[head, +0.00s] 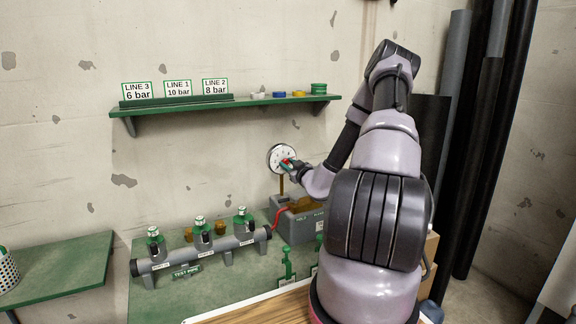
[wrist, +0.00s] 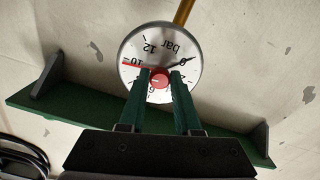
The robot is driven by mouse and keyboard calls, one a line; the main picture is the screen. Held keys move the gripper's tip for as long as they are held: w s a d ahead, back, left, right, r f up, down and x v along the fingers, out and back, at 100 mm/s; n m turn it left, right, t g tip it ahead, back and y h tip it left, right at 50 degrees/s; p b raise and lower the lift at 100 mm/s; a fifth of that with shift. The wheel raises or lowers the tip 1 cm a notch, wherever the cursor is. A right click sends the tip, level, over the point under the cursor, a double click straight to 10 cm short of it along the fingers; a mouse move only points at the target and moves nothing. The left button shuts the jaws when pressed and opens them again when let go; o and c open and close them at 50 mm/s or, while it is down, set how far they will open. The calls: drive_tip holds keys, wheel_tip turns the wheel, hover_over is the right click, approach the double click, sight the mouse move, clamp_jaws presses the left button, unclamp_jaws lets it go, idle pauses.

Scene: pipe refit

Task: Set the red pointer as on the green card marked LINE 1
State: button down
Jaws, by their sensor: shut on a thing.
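The card marked LINE 1 (head: 178,88) stands on the wall shelf and reads 10 bar. The round white gauge (head: 281,157) stands on a brass stem; it also shows upside down in the wrist view (wrist: 150,48). Its red pointer (wrist: 135,65) reaches to the rim right at the 10 mark, as far as I can tell. A dark needle (wrist: 180,64) points near 0. My gripper (wrist: 160,74) has its green fingers closed on the red centre knob (wrist: 159,81). The fingers hide part of the lower numbers. In the head view my gripper (head: 289,164) is at the gauge face.
Cards LINE 3 (head: 137,91) and LINE 2 (head: 215,87) stand beside LINE 1 on the green shelf (head: 230,104). A grey pipe with several valves (head: 205,249) lies on the green bench left of the gauge's grey base (head: 300,222).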

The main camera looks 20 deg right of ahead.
drive_tip(key=shift+f+m, duration=0.1)
drive_tip(key=shift+m, duration=0.6)
drive_tip(key=c, duration=0.6)
unclamp_jaws()
drive_tip(key=shift+s, duration=0.1)
drive_tip(key=s, duration=1)
drive_tip(key=shift+s+d, duration=0.2)
drive_tip(key=shift+s, duration=0.15)
